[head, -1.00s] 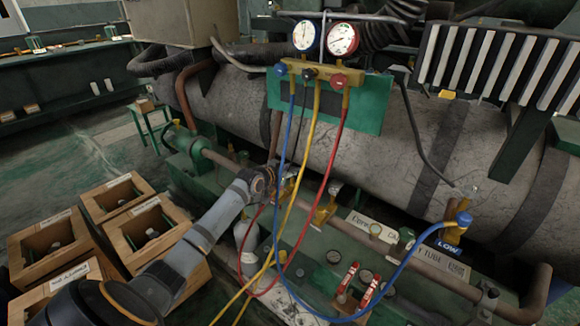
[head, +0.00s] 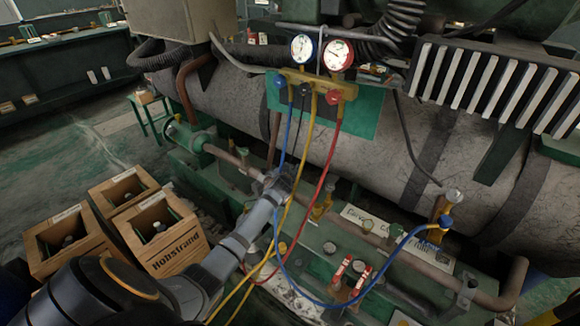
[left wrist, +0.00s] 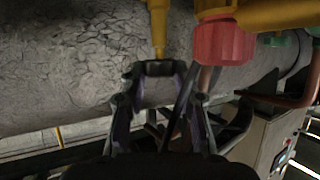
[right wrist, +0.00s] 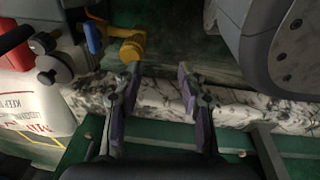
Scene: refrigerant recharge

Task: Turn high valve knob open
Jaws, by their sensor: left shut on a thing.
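The gauge manifold (head: 315,82) hangs above the tank, with blue, black and red knobs. A red knob on a yellow body (left wrist: 222,42) is large in the left wrist view, right of my left fingertips. My left gripper (head: 280,180) is low, near the brown pipe, behind the yellow hose (head: 297,175). In the left wrist view its fingertips (left wrist: 155,70) are drawn together at the lower end of a yellow fitting (left wrist: 157,22); the exact contact is hard to see. My right gripper (right wrist: 160,72) is open and empty in the right wrist view.
The red hose (head: 327,170) and blue hose (head: 283,140) hang close to my left arm. Open wooden boxes (head: 170,265) stand at left. The large grey tank (head: 350,160) fills the background. A white container (right wrist: 40,100) is at left in the right wrist view.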

